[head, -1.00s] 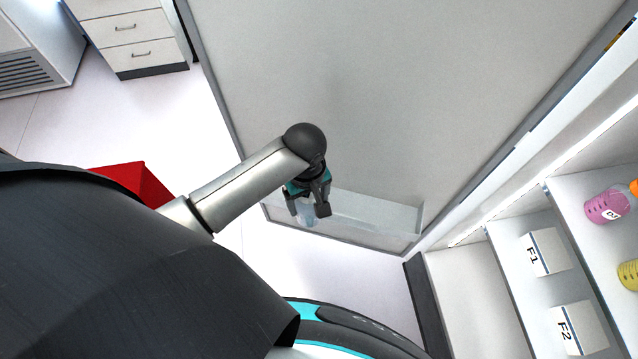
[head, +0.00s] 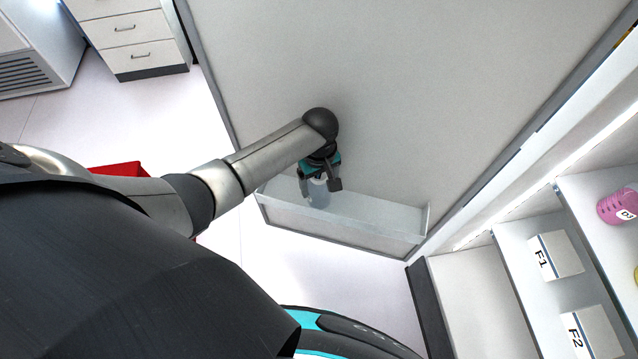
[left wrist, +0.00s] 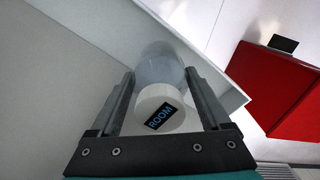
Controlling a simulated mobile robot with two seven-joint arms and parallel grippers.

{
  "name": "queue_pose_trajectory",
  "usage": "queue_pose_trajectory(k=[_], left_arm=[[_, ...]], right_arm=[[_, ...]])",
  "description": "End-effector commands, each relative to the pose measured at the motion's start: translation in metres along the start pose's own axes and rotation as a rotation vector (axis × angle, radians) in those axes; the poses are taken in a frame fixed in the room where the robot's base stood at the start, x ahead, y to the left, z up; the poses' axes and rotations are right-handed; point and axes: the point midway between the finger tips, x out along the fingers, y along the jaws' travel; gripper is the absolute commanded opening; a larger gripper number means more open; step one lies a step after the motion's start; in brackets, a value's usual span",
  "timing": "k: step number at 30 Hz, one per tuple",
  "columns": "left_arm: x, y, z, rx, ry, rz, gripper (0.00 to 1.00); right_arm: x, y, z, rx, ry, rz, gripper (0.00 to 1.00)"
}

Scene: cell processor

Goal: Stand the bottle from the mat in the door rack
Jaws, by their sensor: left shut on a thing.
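The bottle (head: 319,198) is clear, with a white cap marked ROOM (left wrist: 157,112) in the left wrist view. My left gripper (head: 320,187) is shut on it, with one finger on each side of the cap, and points down. The door rack (head: 345,226) is a pale, shallow trough low on the inside of the open door (head: 400,90). The bottle is at the left end of this rack, close to the door face. I cannot tell whether its base touches the rack floor. The mat and my right gripper are not in view.
A red container (head: 118,169) stands on the floor at left, partly behind my arm; it also shows in the left wrist view (left wrist: 285,90). Shelves at right hold white boxes F1 (head: 557,255) and F2 (head: 592,333) and a pink bottle (head: 618,207). The rack's right part looks empty.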

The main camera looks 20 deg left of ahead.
Motion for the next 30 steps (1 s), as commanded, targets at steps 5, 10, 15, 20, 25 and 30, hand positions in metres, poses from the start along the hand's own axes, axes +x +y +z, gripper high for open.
queue_pose_trajectory(k=[5, 10, 15, 20, 25, 30], left_arm=[[-0.001, 0.000, 0.000, 0.001, 0.000, 0.000, 0.00], [0.003, 0.000, 0.000, 0.000, -0.001, -0.001, 0.00], [0.003, -0.001, 0.000, 0.000, -0.001, -0.002, 0.96], [0.003, -0.001, 0.000, 0.001, -0.001, -0.002, 1.00], [0.000, -0.001, 0.000, 0.001, 0.000, -0.001, 1.00], [-0.021, 0.000, 0.000, 0.002, 0.000, 0.001, 1.00]], right_arm=[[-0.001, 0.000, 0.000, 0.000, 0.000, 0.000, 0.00], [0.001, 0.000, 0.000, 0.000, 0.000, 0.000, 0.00], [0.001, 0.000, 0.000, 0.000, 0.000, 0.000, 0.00], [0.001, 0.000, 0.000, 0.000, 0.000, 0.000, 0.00], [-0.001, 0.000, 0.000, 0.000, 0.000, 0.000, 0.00], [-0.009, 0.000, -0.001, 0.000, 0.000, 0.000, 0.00]])
